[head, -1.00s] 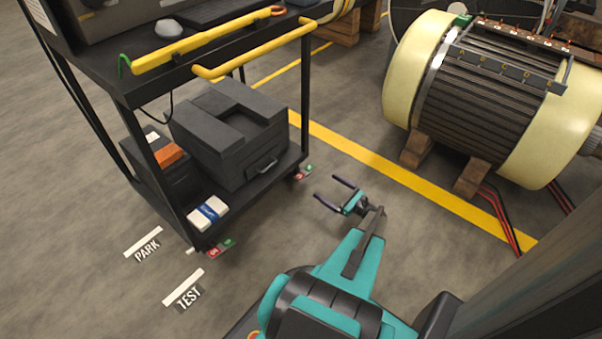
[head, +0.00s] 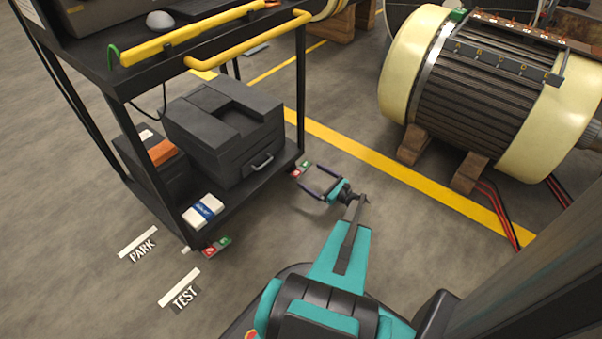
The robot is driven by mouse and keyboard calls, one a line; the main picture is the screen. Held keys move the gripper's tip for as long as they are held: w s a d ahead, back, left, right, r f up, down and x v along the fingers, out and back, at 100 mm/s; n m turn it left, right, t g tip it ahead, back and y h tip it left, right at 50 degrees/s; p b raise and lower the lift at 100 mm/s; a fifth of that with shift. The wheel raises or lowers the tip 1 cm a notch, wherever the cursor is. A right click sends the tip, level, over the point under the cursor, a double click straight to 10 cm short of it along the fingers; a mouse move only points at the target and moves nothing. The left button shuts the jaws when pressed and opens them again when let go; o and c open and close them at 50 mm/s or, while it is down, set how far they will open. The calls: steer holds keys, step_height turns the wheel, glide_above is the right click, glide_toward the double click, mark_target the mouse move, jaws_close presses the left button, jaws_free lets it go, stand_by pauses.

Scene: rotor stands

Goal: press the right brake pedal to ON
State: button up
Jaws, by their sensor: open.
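The cart has two small brake pedals at its lower corners, each with a red half and a green half. The right brake pedal (head: 296,172) is at the cart's right lower corner, close to the floor. The other brake pedal (head: 216,247) is at the near lower corner. My gripper (head: 301,173) is open and empty, with its two dark fingers pointing left toward the right pedal. The fingertips appear at or just beside the pedal. I cannot tell whether they touch it, or which way the pedal is tilted.
The black cart (head: 178,222) has a yellow handle (head: 250,45) above and a dark grey machine (head: 222,130) on its lower shelf. A large motor (head: 470,90) stands on wooden blocks at right. PARK (head: 142,251) and TEST (head: 184,297) labels mark the floor.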

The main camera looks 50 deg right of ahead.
mark_target(301, 170)
steer(key=shift+w+b, duration=1)
steer(key=shift+w, duration=2.5)
steer(key=c, duration=0.8)
steer(key=shift+n, duration=1.3)
steer(key=o, duration=0.8)
steer(key=shift+s, duration=0.1)
